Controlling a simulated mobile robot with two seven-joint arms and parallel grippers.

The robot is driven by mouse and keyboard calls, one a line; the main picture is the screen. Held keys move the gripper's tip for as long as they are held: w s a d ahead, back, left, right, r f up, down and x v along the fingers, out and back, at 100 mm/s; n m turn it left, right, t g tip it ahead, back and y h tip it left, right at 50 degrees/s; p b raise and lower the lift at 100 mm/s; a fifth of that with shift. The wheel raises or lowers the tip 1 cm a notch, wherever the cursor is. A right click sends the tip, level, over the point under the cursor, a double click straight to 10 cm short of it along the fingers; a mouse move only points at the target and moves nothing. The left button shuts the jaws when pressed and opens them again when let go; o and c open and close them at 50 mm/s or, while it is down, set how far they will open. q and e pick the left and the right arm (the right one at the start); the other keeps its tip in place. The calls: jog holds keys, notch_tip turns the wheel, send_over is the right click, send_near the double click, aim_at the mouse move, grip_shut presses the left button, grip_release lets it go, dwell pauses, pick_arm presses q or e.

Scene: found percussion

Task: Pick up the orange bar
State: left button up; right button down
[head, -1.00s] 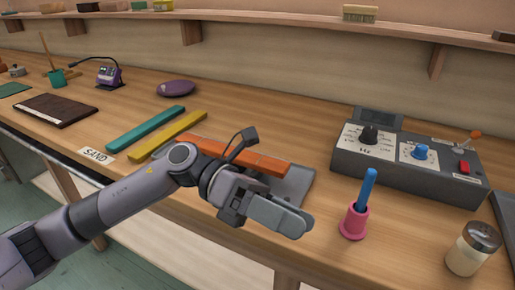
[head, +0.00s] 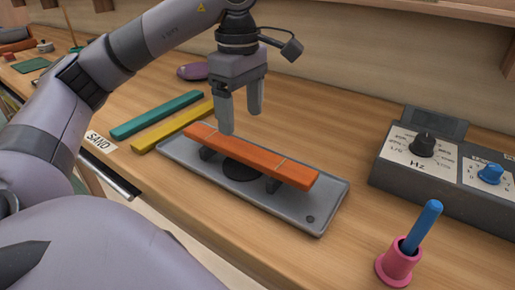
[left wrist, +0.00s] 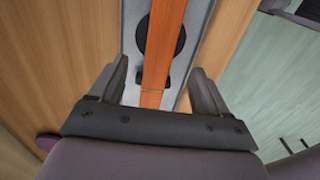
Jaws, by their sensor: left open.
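The orange bar (head: 255,157) lies raised on dark supports over a grey tray (head: 320,218) with a dark round disc under the bar's middle. My left gripper (head: 240,122) is open and points down above the bar's far left part, fingers empty. In the left wrist view the orange bar (left wrist: 163,45) runs up the picture between the two spread fingers of my left gripper (left wrist: 163,82). The grey tray (left wrist: 198,20) shows beneath it. I cannot tell how much height is left between fingertips and bar. My right gripper is not in view.
A teal bar (head: 157,114) and a yellow bar (head: 172,128) lie left of the tray, by a SAND label (head: 100,141). A grey control box (head: 410,182) stands at the right. A pink holder (head: 398,264) with a blue stick (head: 424,226) stands at front right.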

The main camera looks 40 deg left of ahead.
aim_at(243, 148)
pick_arm(q)
notch_tip(243, 148, down, 7)
jog(key=shift+d+r+b, duration=0.1)
jog(key=shift+b, duration=0.35)
jog(key=c, duration=1.3)
